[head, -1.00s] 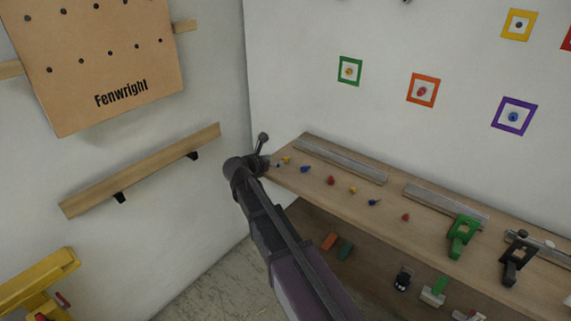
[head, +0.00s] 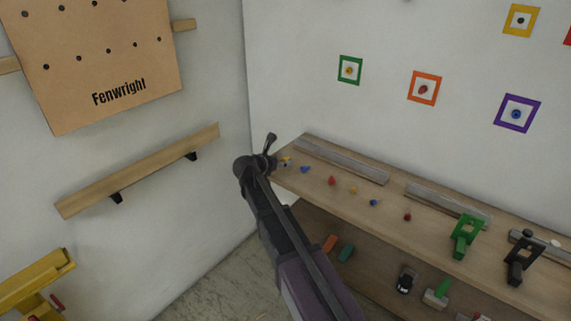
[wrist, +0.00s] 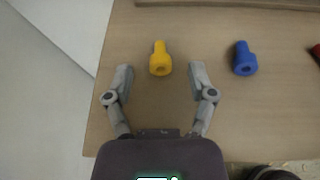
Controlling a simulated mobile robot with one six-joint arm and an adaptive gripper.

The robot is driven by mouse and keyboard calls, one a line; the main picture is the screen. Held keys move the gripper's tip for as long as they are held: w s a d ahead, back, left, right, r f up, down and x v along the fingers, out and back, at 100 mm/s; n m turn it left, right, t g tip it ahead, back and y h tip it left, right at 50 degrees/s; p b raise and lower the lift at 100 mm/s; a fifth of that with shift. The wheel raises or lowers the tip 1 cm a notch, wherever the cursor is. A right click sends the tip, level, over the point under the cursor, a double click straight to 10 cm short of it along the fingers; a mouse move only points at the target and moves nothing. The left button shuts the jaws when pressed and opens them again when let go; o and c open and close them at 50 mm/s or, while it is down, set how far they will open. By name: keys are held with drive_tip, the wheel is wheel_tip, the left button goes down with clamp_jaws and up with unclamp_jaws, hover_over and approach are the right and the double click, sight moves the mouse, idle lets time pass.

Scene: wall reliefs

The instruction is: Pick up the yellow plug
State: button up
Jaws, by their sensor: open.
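A yellow plug (wrist: 160,58) lies on the wooden shelf top in the wrist view, its wide round end towards me. My gripper (wrist: 162,78) is open, with one finger to the left of the plug and one to the right. The plug sits between and slightly beyond the fingertips, and neither finger touches it. In the head view my gripper (head: 271,152) is at the left end of the shelf, and the yellow plug (head: 287,159) shows just right of it, partly hidden. A second yellow plug (head: 353,190) lies farther right along the shelf.
A blue plug (wrist: 244,59) lies right of the yellow one. Red and blue plugs continue along the shelf (head: 325,202). A grey rail (head: 343,162) runs behind them by the wall. Green (head: 466,235) and black (head: 520,258) stands are farther right. The shelf's left edge is close.

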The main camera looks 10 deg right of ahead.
drive_tip(key=shift+x, duration=0.85)
drive_tip(key=c, duration=0.8)
